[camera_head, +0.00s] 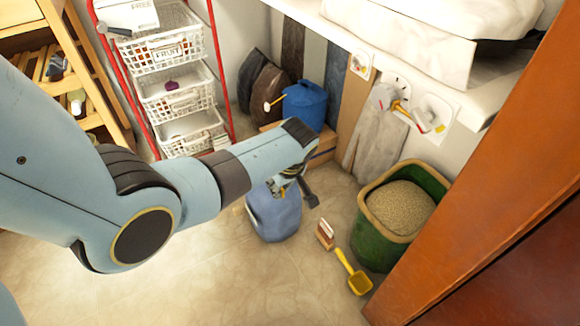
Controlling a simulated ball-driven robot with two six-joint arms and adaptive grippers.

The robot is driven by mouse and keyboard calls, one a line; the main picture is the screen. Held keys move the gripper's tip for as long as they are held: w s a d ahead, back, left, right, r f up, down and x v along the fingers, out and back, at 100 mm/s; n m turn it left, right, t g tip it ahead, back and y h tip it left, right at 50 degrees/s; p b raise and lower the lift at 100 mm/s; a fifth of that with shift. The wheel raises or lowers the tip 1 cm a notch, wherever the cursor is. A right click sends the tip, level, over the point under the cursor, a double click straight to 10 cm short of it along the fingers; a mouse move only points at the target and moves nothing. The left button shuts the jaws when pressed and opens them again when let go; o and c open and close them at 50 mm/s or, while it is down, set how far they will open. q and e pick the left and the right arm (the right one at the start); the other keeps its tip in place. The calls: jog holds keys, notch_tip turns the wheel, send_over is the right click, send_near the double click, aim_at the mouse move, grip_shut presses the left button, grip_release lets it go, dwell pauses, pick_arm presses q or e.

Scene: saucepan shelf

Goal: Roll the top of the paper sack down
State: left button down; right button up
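A green container with a tan inner edge (375,232), which looks like the paper sack, stands upright on the floor at the right. Its top is open, and beige granules (400,208) fill it close to the rim. My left arm reaches in from the left. My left gripper (293,190) points down above a blue jug (273,215), to the left of the sack and apart from it. Its fingers are small and partly hidden, so I cannot tell whether they are open or touch the jug. My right gripper is not in view.
A yellow scoop (357,281) and a small brown-and-white box (325,233) lie left of the sack. An orange-brown wooden panel (470,185) stands close on its right. A white shelf (440,75) overhangs behind. Wire baskets (178,95) stand at the back left.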

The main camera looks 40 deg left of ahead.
pick_arm(q)
jog(key=shift+w+d+f, duration=0.15)
jog(key=shift+w+f, duration=0.25)
jog(key=shift+b, duration=0.3)
jog(key=shift+w+d+f+b, duration=0.2)
jog(key=shift+w+f+b, duration=0.15)
jog(key=shift+w, duration=0.15)
jog(key=shift+w+d, duration=0.1)
jog(key=shift+w, duration=0.15)
jog(key=c, duration=1.3)
grip_release()
jog(key=shift+o, duration=0.2)
